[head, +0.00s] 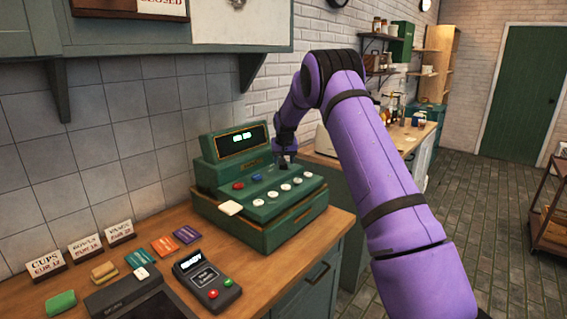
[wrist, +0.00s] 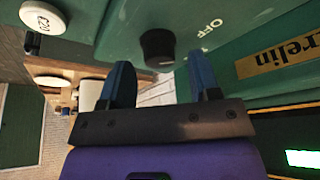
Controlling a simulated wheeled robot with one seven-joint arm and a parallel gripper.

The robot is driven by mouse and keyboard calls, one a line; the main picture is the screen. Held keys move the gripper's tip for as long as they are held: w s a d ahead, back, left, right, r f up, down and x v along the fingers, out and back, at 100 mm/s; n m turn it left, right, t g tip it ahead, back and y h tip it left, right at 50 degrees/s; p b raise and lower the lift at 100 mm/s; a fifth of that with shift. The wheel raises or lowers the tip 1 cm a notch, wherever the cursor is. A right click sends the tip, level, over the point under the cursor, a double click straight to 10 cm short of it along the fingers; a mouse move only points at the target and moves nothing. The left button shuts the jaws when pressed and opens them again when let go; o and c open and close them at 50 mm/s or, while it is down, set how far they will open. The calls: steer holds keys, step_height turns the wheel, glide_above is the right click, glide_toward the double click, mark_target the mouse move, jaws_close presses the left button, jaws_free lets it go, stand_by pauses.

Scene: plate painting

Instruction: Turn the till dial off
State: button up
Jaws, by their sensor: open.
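The green till (head: 262,222) stands on the wooden counter, its display lit. In the wrist view its black round dial (wrist: 157,48) sits on the green panel, beside a white "OFF" mark (wrist: 207,30). A second mark below is partly hidden by a finger. My gripper (wrist: 160,65) is open, with one blue finger on each side of the dial in the picture. I cannot tell whether the fingers touch it or how far off they are. In the head view my gripper (head: 286,155) is at the till's upper right, and the dial is hard to make out there.
Round till keys (head: 271,195) lie just in front of my gripper. A card reader (head: 206,278), several coloured cards (head: 163,246) and price signs (head: 84,248) lie on the counter to the left. A tiled wall (head: 130,140) stands close behind the till.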

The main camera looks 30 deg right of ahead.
steer(key=v, duration=0.9)
steer(key=shift+r, duration=0.2)
steer(key=s+a+r+n, duration=0.1)
steer(key=s+a+r, duration=0.45)
steer(key=s, duration=0.35)
steer(key=s+a+r+y, duration=0.1)
steer(key=s+a+r, duration=0.4)
steer(key=s, duration=0.4)
steer(key=s+a+r+n, duration=0.1)
steer(key=s+a+r, duration=0.2)
steer(key=s+r, duration=0.45)
steer(key=s+a+f+n, duration=0.1)
steer(key=s+a+f, duration=0.2)
steer(key=s, duration=1.1)
steer(key=s+a+f+n+t, duration=0.1)
steer(key=s+a, duration=0.3)
steer(key=s, duration=1)
steer(key=shift+s+f+n+y, duration=0.4)
steer(key=shift+f, duration=0.5)
